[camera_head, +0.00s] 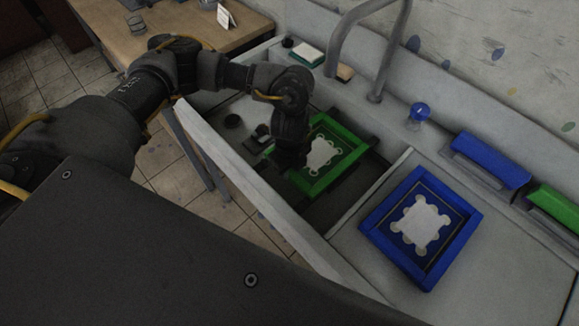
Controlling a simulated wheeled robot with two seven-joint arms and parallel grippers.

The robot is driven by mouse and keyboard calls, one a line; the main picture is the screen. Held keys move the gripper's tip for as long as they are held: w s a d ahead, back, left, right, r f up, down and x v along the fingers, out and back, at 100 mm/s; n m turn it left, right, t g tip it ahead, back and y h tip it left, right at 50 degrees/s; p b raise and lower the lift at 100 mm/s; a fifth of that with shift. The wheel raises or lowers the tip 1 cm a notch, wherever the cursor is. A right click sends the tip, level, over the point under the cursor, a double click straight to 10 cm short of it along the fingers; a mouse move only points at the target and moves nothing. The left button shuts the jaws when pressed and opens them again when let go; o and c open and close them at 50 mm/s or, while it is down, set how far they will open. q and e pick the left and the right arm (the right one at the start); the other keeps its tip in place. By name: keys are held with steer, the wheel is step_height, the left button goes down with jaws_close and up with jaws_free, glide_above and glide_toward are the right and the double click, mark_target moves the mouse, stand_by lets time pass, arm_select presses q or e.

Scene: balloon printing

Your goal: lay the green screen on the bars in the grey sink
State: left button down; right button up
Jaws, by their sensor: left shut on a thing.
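The green screen (320,154), a green frame with a pale cut-out shape on a dark green middle, is over the basin of the grey sink (343,205). My left gripper (289,161) comes down at the screen's left side and is shut on it. The gripper itself hides part of that edge. A dark bar end (372,142) shows beyond the screen's right corner; the rest of the bars are mostly hidden. I cannot tell whether the screen touches them. My right gripper is not in view.
A blue screen (420,227) lies on the counter right of the basin. A faucet (376,60) stands behind the sink. A blue squeegee (490,161) and a green one (556,208) line the back ledge. A wooden table (195,27) is at the upper left.

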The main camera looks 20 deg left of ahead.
arm_select(q)
steer(key=shift+f, duration=0.1)
steer(key=c, duration=1.1)
jaws_free()
steer(key=shift+c, duration=0.2)
step_height(320, 180, up, 11)
steer(key=shift+f, duration=0.15)
